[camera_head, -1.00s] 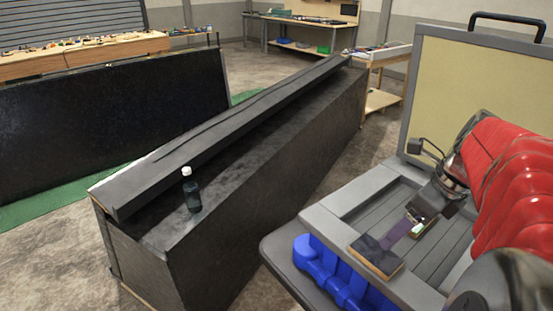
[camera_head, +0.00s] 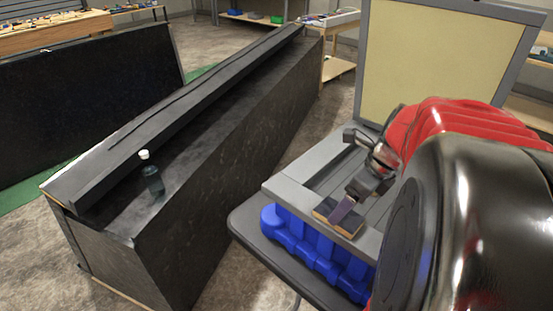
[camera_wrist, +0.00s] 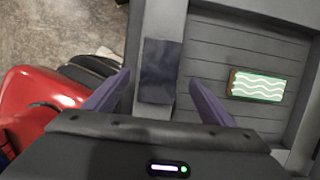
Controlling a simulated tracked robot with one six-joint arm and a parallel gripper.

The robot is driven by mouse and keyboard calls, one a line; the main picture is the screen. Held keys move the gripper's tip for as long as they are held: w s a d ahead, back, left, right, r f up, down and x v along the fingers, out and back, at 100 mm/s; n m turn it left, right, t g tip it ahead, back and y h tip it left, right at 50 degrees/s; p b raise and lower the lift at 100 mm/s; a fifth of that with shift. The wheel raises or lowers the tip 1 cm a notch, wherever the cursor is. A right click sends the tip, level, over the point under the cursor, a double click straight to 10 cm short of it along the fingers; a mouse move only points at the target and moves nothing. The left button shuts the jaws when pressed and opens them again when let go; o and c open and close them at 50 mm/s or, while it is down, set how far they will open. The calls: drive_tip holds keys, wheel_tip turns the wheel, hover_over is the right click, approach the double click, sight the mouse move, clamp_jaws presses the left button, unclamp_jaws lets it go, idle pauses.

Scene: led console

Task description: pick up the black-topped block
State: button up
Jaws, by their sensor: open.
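The black-topped block (camera_head: 325,208) has a dark top and pale wood-coloured sides. It lies on the rim of the grey tray, at the end towards the blue row, and one of my purple fingers partly covers it in the head view. In the wrist view the block (camera_wrist: 160,68) shows as a dark rectangle between my two purple fingers. My gripper (camera_wrist: 160,78) is open, with a finger on either side of the block and gaps to both. It also shows in the head view (camera_head: 342,211). I cannot tell how high the fingertips are above the rim.
A green block with white wavy lines (camera_wrist: 257,86) lies in the slatted grey tray (camera_wrist: 210,45), right of my fingers. Blue moulded shapes (camera_head: 310,243) sit beside the tray. An upright tan panel (camera_head: 430,55) stands behind. A bottle (camera_head: 153,180) stands on the black bench (camera_head: 220,150).

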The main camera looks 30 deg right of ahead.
drive_tip(key=x, duration=0.4)
drive_tip(key=shift+c, duration=0.4)
drive_tip(key=c, duration=1.1)
drive_tip(key=shift+c, duration=0.2)
wheel_tip(320, 180, up, 10)
idle(0.6)
